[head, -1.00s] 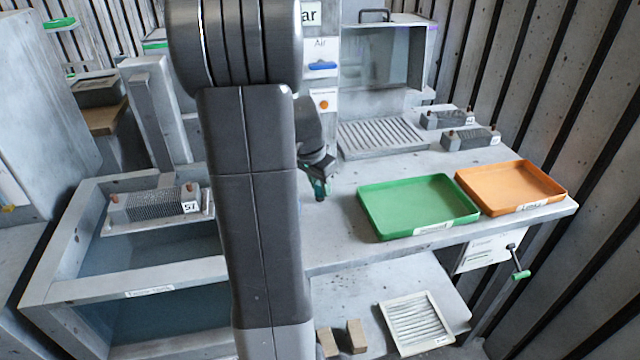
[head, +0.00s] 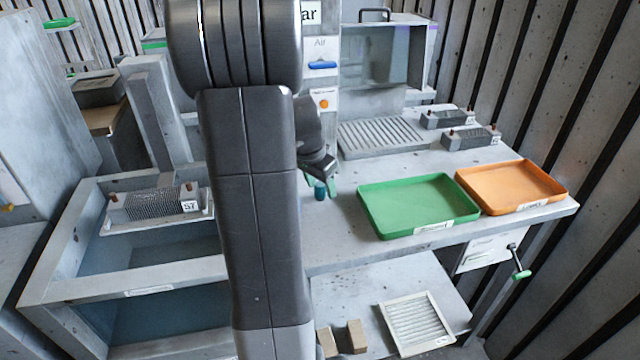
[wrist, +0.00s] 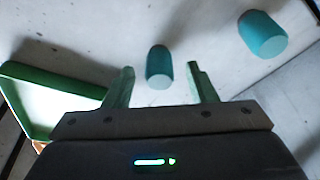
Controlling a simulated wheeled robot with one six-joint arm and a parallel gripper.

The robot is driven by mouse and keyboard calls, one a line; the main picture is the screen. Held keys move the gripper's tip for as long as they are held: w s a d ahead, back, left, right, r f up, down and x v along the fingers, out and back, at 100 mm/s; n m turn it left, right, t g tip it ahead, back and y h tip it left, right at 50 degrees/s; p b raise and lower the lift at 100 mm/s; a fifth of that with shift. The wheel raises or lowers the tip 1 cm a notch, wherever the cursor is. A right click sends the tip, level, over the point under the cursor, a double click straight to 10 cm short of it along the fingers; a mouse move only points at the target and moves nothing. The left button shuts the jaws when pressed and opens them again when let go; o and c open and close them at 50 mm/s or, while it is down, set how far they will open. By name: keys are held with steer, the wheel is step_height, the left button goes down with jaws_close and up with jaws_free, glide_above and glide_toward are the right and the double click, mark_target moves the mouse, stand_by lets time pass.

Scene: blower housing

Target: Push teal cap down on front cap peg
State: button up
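In the wrist view one teal cap (wrist: 159,64) stands on the grey bench, in line with the gap between my fingers. A second teal cap (wrist: 263,34) stands farther off at the upper right. In the head view one teal cap (head: 320,190) shows just below my gripper (head: 318,178), beside my arm. My gripper, with two green fingers (wrist: 159,82), is open and apart from both caps. The near cap appears beyond the fingertips. No peg shows; any peg under a cap is hidden.
A green tray (head: 418,232) and an orange tray (head: 512,208) lie right of my gripper. A slatted grille (head: 382,140) and two finned blocks (head: 470,137) stand behind. A sink with a finned block (head: 155,204) is at left. My arm hides the bench's middle.

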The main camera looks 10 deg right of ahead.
steer(key=v, duration=1.3)
steer(key=shift+a+r+p, duration=0.15)
steer(key=shift+r+p, duration=0.2)
steer(key=x, duration=1.3)
steer(key=shift+f+b, duration=0.35)
steer(key=shift+f, duration=0.05)
steer(key=shift+r+p, duration=0.3)
steer(key=shift+p, duration=0.1)
steer(key=shift+f+b, duration=0.2)
steer(key=shift+b, duration=0.1)
